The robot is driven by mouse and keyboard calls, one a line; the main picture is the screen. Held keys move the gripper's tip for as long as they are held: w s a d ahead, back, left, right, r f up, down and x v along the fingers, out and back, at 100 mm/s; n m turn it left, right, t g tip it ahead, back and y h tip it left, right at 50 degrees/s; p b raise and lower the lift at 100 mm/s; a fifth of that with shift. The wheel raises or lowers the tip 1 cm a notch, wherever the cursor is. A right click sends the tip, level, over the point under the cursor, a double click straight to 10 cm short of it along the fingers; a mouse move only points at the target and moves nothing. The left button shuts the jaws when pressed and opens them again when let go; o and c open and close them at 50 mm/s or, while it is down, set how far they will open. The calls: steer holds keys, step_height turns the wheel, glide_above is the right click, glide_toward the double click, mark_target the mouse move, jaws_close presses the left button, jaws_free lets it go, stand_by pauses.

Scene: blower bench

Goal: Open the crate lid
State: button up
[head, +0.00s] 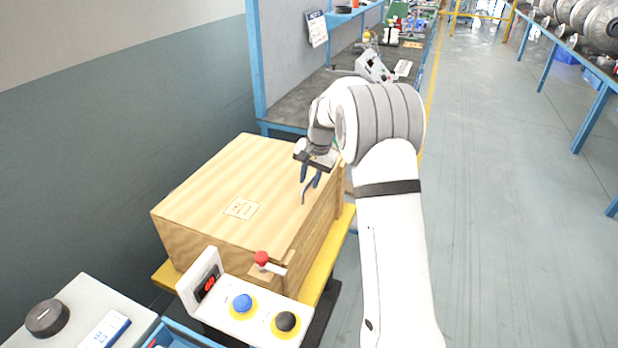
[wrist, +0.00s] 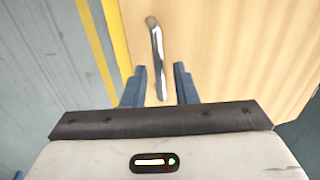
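The wooden crate (head: 180,243) stands on a yellow-edged stand, its pale wood lid (head: 215,185) lying flat and closed. A silver bar handle (wrist: 155,40) is on the lid near its right edge; it also shows in the head view (head: 303,196). My gripper (head: 309,183) is over that right edge, pointing down. In the wrist view my gripper (wrist: 160,67) has its two blue fingers apart. The near part of the handle appears between them, with a gap on each side. I cannot tell how far the fingertips reach down beside the bar.
A white control box (head: 250,305) with a blue button, a black button and a red-knobbed lever stands in front of the crate. A wall is on the left. A blue-framed workbench (head: 290,105) is behind. Open floor (head: 490,200) lies right.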

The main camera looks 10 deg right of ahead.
jaws_close()
steer(key=shift+r, duration=0.1)
